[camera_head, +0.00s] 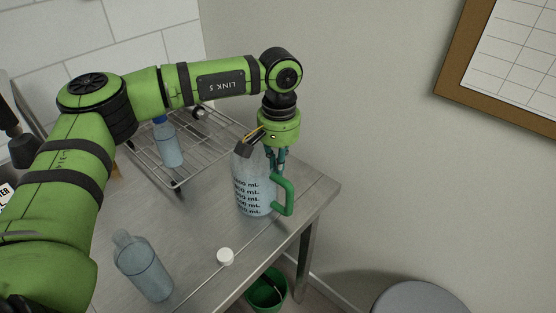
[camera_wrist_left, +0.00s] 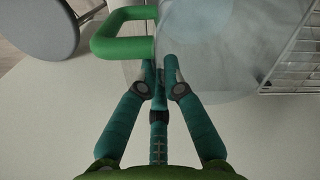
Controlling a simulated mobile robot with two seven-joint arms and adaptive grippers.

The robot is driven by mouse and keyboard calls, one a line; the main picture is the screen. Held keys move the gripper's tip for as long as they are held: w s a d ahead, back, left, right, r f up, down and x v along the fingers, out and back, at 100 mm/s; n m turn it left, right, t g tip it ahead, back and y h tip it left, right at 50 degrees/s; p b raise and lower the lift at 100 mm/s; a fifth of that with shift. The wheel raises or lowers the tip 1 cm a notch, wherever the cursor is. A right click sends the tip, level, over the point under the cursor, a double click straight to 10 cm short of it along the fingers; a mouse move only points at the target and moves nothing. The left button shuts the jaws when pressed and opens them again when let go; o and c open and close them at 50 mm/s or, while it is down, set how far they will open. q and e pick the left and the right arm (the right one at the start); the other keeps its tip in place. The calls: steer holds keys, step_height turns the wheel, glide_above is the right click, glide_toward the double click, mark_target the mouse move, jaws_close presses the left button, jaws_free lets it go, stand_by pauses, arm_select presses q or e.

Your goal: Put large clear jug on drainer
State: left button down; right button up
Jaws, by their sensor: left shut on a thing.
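The large clear jug (camera_head: 250,185) has a green handle (camera_head: 288,195) and dark mL markings. It stands upright at the right end of the steel table, in front of the drainer; I cannot tell whether its base touches the table. My left gripper (camera_head: 277,158) comes down from above at the jug's rim beside the handle and is shut on the jug. In the left wrist view the fingers (camera_wrist_left: 158,70) meet at the jug's wall, next to the green handle (camera_wrist_left: 125,35). The wire drainer (camera_head: 205,160) is at the back of the table. My right gripper is not in view.
A blue-capped bottle (camera_head: 170,145) stands on the drainer's left part. An uncapped clear bottle (camera_head: 143,265) and a white cap (camera_head: 225,257) are on the table's front. A green bucket (camera_head: 266,290) and a grey stool (camera_head: 420,298) are below the table.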

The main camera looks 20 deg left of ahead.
arm_select(q)
steer(key=shift+r, duration=0.1)
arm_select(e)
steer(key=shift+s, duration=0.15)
arm_select(q)
steer(key=c, duration=1.4)
jaws_free()
steer(key=shift+f, duration=0.2)
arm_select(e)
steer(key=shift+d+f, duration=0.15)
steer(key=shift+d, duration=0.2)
arm_select(q)
steer(key=shift+d+r+b, duration=0.15)
steer(key=shift+r+b, duration=1.35)
steer(key=shift+r, duration=4.7)
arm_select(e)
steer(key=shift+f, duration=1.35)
